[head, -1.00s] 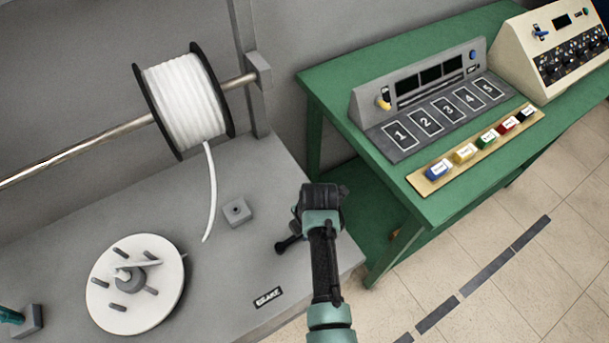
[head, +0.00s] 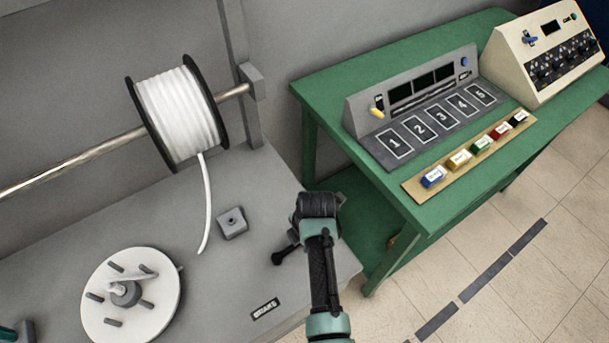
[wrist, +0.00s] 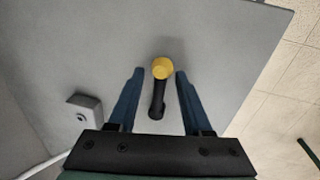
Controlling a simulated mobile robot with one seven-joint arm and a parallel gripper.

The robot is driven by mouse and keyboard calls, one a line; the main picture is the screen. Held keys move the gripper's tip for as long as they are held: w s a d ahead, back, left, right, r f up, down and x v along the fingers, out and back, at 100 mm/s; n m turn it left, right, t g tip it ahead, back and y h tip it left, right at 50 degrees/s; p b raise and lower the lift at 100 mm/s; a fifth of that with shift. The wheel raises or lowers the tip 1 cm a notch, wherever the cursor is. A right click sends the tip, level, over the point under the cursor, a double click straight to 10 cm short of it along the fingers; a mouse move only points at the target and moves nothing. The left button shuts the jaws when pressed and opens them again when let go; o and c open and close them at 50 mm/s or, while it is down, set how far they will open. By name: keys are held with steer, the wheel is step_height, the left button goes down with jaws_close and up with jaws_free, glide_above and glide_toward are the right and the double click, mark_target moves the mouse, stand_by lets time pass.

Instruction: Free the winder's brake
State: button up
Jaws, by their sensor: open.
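The brake lever is a black bar with a yellow knob (wrist: 162,68) in the wrist view. Its black pivot end (head: 279,258) shows in the head view beside my wrist, on the grey winder bench (head: 215,275); the knob is hidden there by my arm. My gripper (wrist: 159,73) is open, with one blue finger on each side of the lever and a gap on both sides. I cannot tell how far the fingertips are above the knob. A brake label (head: 265,309) is on the bench. The winder's white disc (head: 150,318) with several pegs stands at left.
A white wire spool (head: 178,115) hangs on a metal rod, its loose end reaching down to the bench. A small grey block (head: 232,223) sits left of the lever. A green table (head: 330,95) with a numbered panel and coloured blocks stands at right.

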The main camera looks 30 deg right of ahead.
step_height(320, 180, up, 12)
steer(key=s, duration=0.2)
steer(key=shift+s+d+r, duration=0.25)
stand_by(0.4)
